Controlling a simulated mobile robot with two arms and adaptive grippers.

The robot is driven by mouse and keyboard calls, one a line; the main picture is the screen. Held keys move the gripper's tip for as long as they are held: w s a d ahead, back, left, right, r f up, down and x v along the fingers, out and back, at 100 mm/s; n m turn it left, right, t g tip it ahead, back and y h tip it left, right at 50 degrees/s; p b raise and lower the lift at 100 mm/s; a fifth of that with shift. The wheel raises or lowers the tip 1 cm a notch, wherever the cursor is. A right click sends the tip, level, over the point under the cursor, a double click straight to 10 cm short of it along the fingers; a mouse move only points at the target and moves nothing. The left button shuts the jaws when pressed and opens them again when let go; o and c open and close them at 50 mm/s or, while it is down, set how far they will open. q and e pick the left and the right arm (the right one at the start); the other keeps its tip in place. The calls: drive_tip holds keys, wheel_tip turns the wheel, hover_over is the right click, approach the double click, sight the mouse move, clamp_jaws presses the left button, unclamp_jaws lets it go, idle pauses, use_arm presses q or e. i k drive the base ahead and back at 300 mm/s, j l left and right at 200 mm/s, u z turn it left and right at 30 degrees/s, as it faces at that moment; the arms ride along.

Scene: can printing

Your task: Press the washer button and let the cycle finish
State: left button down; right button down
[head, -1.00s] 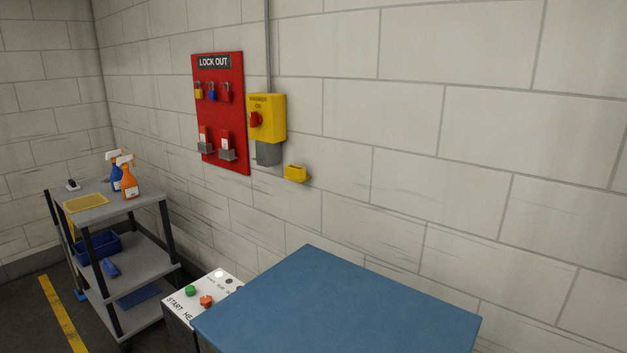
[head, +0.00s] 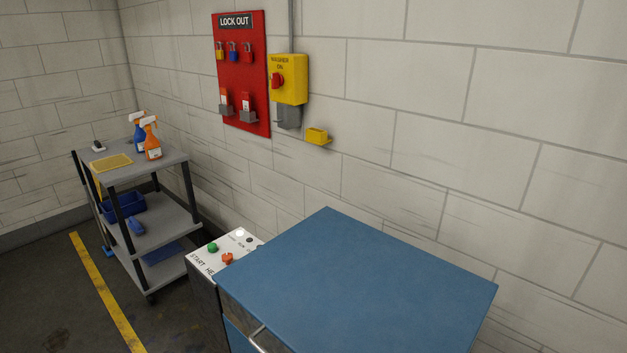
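The blue-topped machine (head: 360,280), which looks like the washer, stands at the lower middle against the wall. A white control panel (head: 205,264) sits at its left side, with part of the word START visible. The panel carries a green button (head: 212,248), an orange-red button (head: 227,259), a white lamp (head: 240,233) and a small dark one (head: 249,240). A yellow switch box (head: 288,80) labelled WASHER, ON, with a red knob (head: 276,81), is on the wall above. Neither of my grippers is in the picture.
A grey cart (head: 165,217) stands left of the panel, holding spray bottles (head: 152,140) and a blue bin (head: 124,206). A red LOCK OUT board (head: 242,75) and a small yellow holder (head: 317,137) hang on the wall. Clear floor with a yellow line (head: 104,292) lies at lower left.

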sight(213, 248)
drive_tip(key=u, duration=0.7)
drive_tip(key=i+j+z, duration=0.1)
drive_tip(key=j+z, duration=0.15)
drive_tip(key=j, duration=0.25)
drive_tip(key=i+j+z, duration=0.2)
drive_tip(key=j, duration=0.25)
drive_tip(key=k, duration=0.1)
